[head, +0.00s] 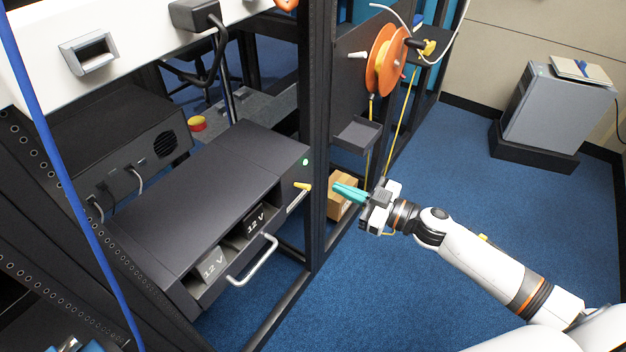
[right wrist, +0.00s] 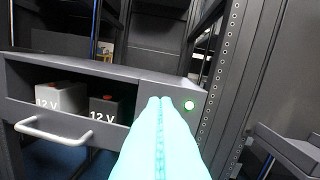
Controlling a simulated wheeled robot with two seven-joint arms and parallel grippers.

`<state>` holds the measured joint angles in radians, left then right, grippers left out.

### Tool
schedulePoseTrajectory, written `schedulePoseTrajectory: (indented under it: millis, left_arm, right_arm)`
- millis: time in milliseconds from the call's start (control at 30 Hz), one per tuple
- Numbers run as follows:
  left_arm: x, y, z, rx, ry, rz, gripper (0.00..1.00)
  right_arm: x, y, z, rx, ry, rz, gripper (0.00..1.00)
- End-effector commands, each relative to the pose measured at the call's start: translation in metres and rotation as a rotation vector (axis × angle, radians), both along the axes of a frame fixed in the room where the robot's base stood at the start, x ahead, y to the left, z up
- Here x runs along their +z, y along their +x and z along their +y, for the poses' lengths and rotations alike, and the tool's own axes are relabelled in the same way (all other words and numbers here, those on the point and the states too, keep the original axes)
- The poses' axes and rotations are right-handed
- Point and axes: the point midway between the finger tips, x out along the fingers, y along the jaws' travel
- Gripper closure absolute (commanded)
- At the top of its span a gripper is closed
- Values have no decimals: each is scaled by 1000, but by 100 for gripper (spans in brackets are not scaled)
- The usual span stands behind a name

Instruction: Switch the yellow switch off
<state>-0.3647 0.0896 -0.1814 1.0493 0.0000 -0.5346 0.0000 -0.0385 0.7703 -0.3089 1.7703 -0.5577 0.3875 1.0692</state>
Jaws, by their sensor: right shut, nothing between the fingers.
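The yellow switch (head: 303,186) sticks out of the right end of the dark console front (head: 225,165), below a small lit green lamp (head: 305,161). My right gripper (head: 337,187) has teal fingers, shut and empty, pointing left at the switch. In the head view a small gap shows between the fingertips and the switch. In the right wrist view the shut fingers (right wrist: 160,103) cover the panel left of the green lamp (right wrist: 189,105), and the switch is hidden behind them. My left gripper is not in view.
Two 12 V batteries (head: 212,264) sit in the console's open bay, with a pale handle (head: 253,262) in front. A black rack post (head: 318,130) stands right of the console. A cardboard box (head: 341,195) and orange reel (head: 386,60) are beyond.

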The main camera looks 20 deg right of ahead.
Motion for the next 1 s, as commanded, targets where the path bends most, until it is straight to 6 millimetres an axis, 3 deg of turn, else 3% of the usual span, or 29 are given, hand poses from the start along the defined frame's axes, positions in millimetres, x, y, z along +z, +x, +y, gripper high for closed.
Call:
schedulePoseTrajectory:
  millis: [333,767,800,900,1000]
  left_arm:
    - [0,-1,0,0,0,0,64]
    - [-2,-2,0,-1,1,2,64]
    - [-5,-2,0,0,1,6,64]
    - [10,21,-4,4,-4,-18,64]
    - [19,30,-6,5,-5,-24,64]
  right_arm:
    - [1,10,7,-4,0,-2,100]
    - [3,76,66,-3,1,-4,100]
    - [-4,77,67,-4,1,2,100]
    - [-18,74,61,-5,0,3,100]
    - [-26,72,57,-4,0,2,100]
